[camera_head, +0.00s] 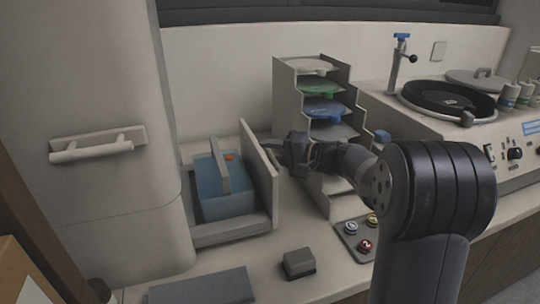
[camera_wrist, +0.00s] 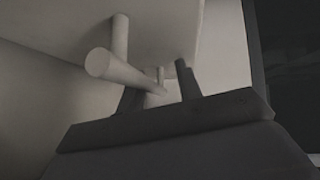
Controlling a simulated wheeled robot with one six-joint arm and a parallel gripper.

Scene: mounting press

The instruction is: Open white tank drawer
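The white tank drawer (camera_head: 230,232) stands pulled out, with a blue tank (camera_head: 228,205) inside it. Its upright front panel (camera_head: 260,175) faces right, toward my gripper (camera_head: 272,152). In the wrist view the drawer's round white handle bar (camera_wrist: 130,76) stands off the panel on posts. The two dark fingers of my gripper (camera_wrist: 158,82) are apart, with the bar passing between them. A gap shows between the bar and the right finger. In the head view the handle is hidden behind the panel and the fingertips are hard to make out.
A tall white cabinet with a handle (camera_head: 98,146) stands at left. A stepped rack (camera_head: 300,85) with coloured discs stands close behind my gripper. A grey block (camera_head: 298,263), a button panel (camera_head: 358,238) and a machine with a round black platter (camera_head: 448,97) share the counter.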

